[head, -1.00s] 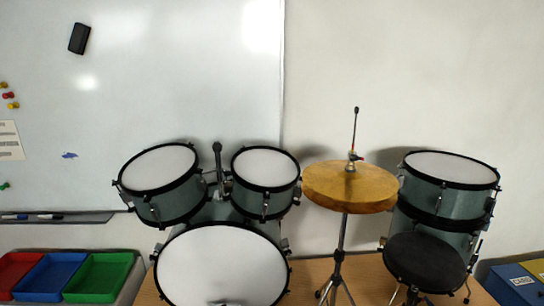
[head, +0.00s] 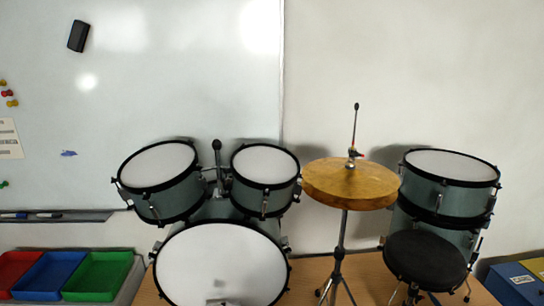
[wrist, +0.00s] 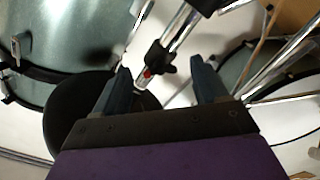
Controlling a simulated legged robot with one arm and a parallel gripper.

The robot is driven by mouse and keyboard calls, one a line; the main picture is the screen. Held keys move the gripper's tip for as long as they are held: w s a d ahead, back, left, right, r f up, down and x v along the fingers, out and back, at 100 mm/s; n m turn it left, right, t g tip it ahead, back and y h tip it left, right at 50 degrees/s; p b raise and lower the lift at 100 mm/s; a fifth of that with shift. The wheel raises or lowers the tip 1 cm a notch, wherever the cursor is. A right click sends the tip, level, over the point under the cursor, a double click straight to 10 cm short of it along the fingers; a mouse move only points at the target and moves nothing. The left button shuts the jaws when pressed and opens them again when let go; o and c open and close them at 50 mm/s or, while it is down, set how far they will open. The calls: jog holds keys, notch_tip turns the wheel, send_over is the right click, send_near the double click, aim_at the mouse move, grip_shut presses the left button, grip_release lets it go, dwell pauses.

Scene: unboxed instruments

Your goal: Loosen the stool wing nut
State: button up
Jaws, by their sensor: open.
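The drum stool has a round black seat (head: 426,260) at the lower right of the head view, in front of the drum on the right. Its lower part is cut off there. My gripper (wrist: 163,76) shows only in the wrist view. Its two dark fingers are open and apart. A black clamp piece with wing-like lobes (wrist: 160,58) and a small red spot sits on a chrome tube, in the gap between the fingertips. I cannot tell whether the fingers touch it. A black round shape, likely the stool seat (wrist: 72,115), lies left of the fingers, partly hidden behind my gripper.
Chrome rods (wrist: 282,58) cross the right of the wrist view, and a green drum shell (wrist: 75,40) fills its upper left. In the head view a hi-hat (head: 350,185) stands left of the stool. Colored trays (head: 97,275) are at the lower left.

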dwell(0.3)
jog(key=s+b, duration=0.1)
jog(key=s, duration=0.5)
jog(key=shift+d+b, duration=0.25)
jog(key=shift+b, duration=0.15)
jog(key=shift+s+f, duration=0.1)
